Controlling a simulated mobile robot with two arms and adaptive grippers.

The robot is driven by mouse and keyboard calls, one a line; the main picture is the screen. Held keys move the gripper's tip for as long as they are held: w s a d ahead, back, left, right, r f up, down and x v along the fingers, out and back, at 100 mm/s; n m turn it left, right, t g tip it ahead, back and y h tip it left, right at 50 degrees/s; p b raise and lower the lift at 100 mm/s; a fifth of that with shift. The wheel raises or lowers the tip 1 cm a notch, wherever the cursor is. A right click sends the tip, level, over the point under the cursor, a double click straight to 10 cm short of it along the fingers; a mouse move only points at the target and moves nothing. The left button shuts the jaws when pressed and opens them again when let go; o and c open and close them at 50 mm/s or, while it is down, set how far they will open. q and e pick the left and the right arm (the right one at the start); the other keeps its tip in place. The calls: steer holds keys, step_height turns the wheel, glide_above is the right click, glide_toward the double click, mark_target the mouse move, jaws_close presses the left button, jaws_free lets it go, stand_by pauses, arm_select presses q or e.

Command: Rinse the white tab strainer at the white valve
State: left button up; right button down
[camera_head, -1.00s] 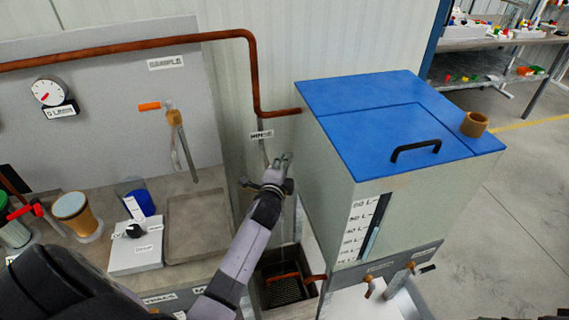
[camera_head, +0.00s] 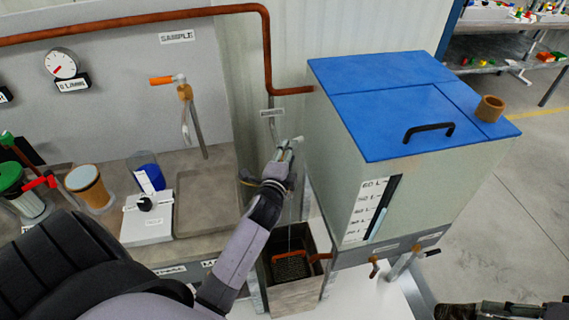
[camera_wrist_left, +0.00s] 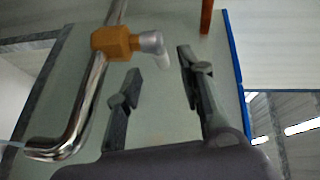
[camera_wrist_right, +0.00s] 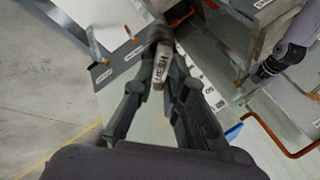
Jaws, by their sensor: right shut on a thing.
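My left gripper (camera_head: 284,152) is beside the rinse pipe, left of the blue-lidded tank. In the left wrist view it is open and empty, its fingers (camera_wrist_left: 160,72) on either side of the tip of the white valve handle (camera_wrist_left: 163,60). The handle sits on a brass valve body (camera_wrist_left: 115,43) on a metal pipe. Contact cannot be told. My right gripper (camera_head: 500,308) is only partly in the head view. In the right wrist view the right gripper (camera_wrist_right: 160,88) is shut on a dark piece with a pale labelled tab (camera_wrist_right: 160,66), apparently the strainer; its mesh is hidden.
A sink box (camera_head: 312,290) with a dark grate stands on the floor below the valve. The blue-lidded tank (camera_head: 400,100) is to its right, with small taps (camera_head: 375,266) underneath. The counter (camera_head: 205,200) at left holds cups and a white box.

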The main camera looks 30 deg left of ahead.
arm_select(q)
steer(key=v, duration=0.5)
steer(key=shift+s+d, duration=0.1)
steer(key=shift+s, duration=0.1)
stand_by(0.4)
